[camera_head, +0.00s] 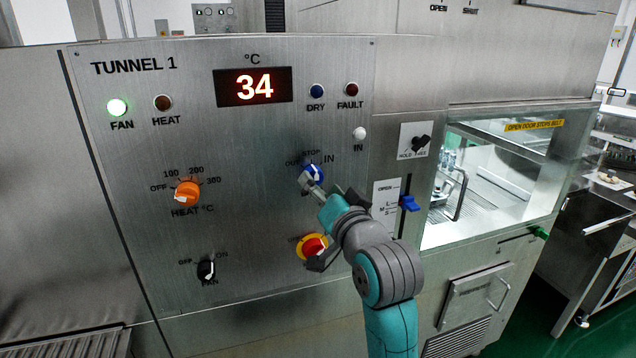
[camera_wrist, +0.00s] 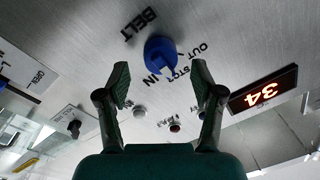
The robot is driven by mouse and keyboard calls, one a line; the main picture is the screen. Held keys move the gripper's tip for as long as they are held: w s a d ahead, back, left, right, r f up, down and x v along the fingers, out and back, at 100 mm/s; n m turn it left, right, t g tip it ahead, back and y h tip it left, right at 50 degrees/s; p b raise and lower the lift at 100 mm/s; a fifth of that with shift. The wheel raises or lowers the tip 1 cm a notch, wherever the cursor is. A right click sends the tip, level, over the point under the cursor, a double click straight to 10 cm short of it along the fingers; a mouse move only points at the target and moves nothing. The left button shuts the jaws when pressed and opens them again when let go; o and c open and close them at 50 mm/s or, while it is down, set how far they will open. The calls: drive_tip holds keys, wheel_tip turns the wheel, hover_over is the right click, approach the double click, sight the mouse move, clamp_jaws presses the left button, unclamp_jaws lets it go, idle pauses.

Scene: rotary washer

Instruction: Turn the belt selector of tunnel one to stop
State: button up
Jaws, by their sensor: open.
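The belt selector is a round blue knob (camera_head: 313,172) on the Tunnel 1 panel, with OUT, STOP and IN marked around it. In the wrist view the blue knob (camera_wrist: 160,52) is ahead of the fingertips and roughly centred between them. Its exact pointer direction is hard to read, since it is small and partly covered in the head view. My gripper (camera_head: 332,190) is close to the knob, at its lower right in the head view. In the wrist view my gripper (camera_wrist: 160,78) is open, its dark fingers spread wide with nothing between them.
A red and yellow stop button (camera_head: 312,246) is just below my gripper. A blue lever (camera_head: 409,203) in a slot is to the right. The orange heat knob (camera_head: 187,193) and black fan knob (camera_head: 206,269) are to the left. The lit display (camera_head: 253,86) reads 34.

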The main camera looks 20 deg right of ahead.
drive_tip(key=s, duration=0.9)
drive_tip(key=shift+s+d+f, duration=0.15)
drive_tip(key=shift+d+f, duration=0.1)
drive_tip(key=shift+f, duration=0.05)
drive_tip(key=s+f+n+g, duration=0.1)
drive_tip(key=s+f, duration=0.4)
drive_tip(key=f, duration=0.4)
drive_tip(key=s+f+h, duration=0.1)
drive_tip(key=s+f, duration=0.3)
drive_tip(key=f, duration=0.4)
drive_tip(key=s+f+n+g, duration=0.1)
drive_tip(key=s+f, duration=0.4)
drive_tip(key=f, duration=0.4)
drive_tip(key=s+f+n+g, duration=0.1)
drive_tip(key=s+f, duration=0.3)
drive_tip(key=s, duration=0.9)
drive_tip(key=s+f+n, duration=0.3)
drive_tip(key=s+f, duration=0.1)
drive_tip(key=s, duration=1)
drive_tip(key=shift+s+a+g, duration=0.25)
drive_tip(key=shift+a+g, duration=0.1)
drive_tip(key=shift+g, duration=0.05)
